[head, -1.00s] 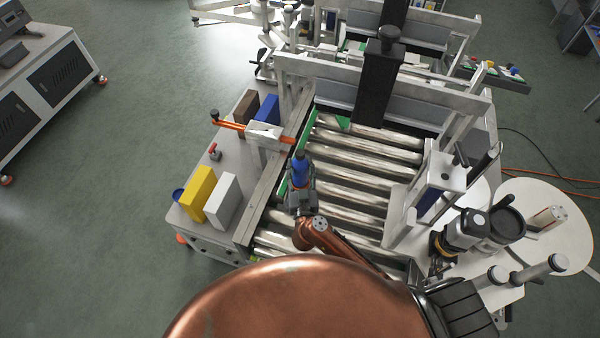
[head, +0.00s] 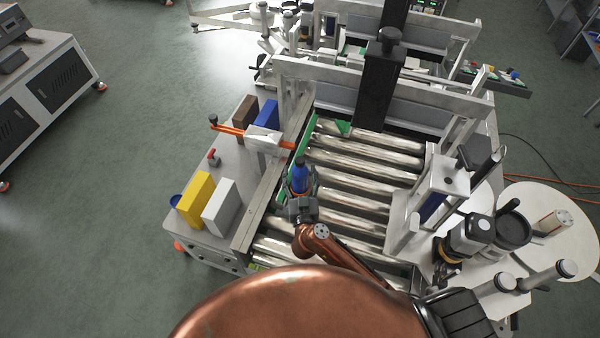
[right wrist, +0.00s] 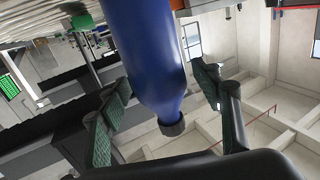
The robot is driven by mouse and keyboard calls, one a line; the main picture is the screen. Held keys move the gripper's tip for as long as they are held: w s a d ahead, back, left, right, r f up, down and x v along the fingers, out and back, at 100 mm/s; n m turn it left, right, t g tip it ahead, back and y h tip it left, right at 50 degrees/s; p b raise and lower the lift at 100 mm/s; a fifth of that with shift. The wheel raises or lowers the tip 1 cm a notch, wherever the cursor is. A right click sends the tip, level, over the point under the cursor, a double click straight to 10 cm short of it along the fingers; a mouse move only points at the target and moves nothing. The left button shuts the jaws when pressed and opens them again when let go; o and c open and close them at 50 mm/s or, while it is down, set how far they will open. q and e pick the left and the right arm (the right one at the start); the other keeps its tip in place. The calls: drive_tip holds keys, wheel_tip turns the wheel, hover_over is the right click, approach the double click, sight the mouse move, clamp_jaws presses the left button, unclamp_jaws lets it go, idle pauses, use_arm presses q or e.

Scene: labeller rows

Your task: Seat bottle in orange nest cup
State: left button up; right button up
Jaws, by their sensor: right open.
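The blue bottle (head: 299,178) stands about upright beside the left edge of the rollers, its dark cap up. It also shows in the right wrist view (right wrist: 150,55), with its dark cap (right wrist: 172,124) towards my palm. My right gripper (head: 301,192) is at the bottle. In the right wrist view its two green-padded fingers (right wrist: 160,105) are open, one on each side of the bottle, with gaps visible. The bottle's base is hidden, and I cannot tell what it rests on. I cannot make out an orange nest cup. My left gripper is not in view.
Yellow (head: 195,198) and white (head: 220,206) boxes stand on the left side plate. Brown (head: 244,112) and blue (head: 266,114) boxes stand farther back. An orange rod (head: 228,129) with a white block (head: 264,140) lies just beyond the bottle. Bare rollers (head: 365,185) extend right.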

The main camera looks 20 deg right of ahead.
drive_tip(key=s+a, duration=0.2)
drive_tip(key=s, duration=0.9)
drive_tip(key=shift+s+a, duration=0.2)
drive_tip(key=shift+s, duration=0.2)
